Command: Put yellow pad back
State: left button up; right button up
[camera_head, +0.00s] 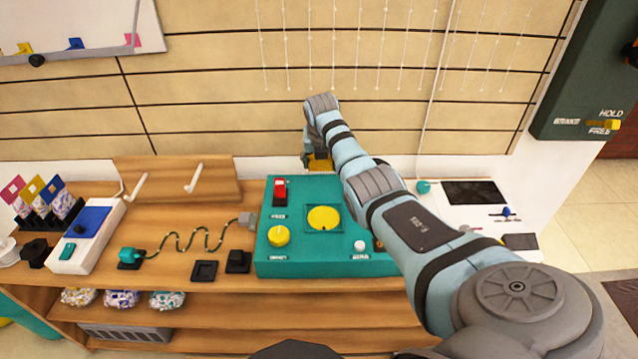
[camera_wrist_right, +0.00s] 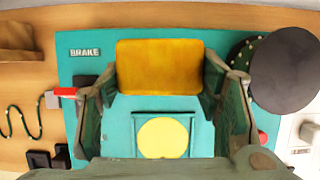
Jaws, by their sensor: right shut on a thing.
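The yellow pad is a flat orange-yellow rectangle (camera_wrist_right: 159,67) between the fingers of my right gripper (camera_wrist_right: 160,80) in the right wrist view. In the head view the gripper (camera_head: 312,153) is at the back edge of the teal panel (camera_head: 262,262), with part of the pad (camera_head: 320,164) showing below it. The gripper is shut on the pad. A yellow round disc (camera_head: 324,217) lies in a square frame on the panel; it also shows in the wrist view (camera_wrist_right: 163,138), nearer the camera's lower edge. My left gripper is out of view.
The panel carries a red switch (camera_head: 280,190), a yellow knob (camera_head: 279,236) and a white button (camera_head: 360,245). A green cord (camera_head: 190,239) and dark blocks (camera_head: 238,261) lie left of it. A tiled wall stands behind. My right arm hides part of the panel's right side.

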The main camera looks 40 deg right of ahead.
aim_at(319, 185)
jog(key=f, duration=0.2)
jog(key=f+b, duration=0.1)
jog(key=f, duration=0.1)
jog(key=f+b, duration=0.1)
jog(key=f, duration=0.1)
jog(key=shift+w+a+f, duration=0.1)
jog(key=shift+w+f, duration=0.15)
jog(key=shift+f, duration=0.2)
jog(key=o, duration=1.6)
jog(key=shift+c, duration=0.2)
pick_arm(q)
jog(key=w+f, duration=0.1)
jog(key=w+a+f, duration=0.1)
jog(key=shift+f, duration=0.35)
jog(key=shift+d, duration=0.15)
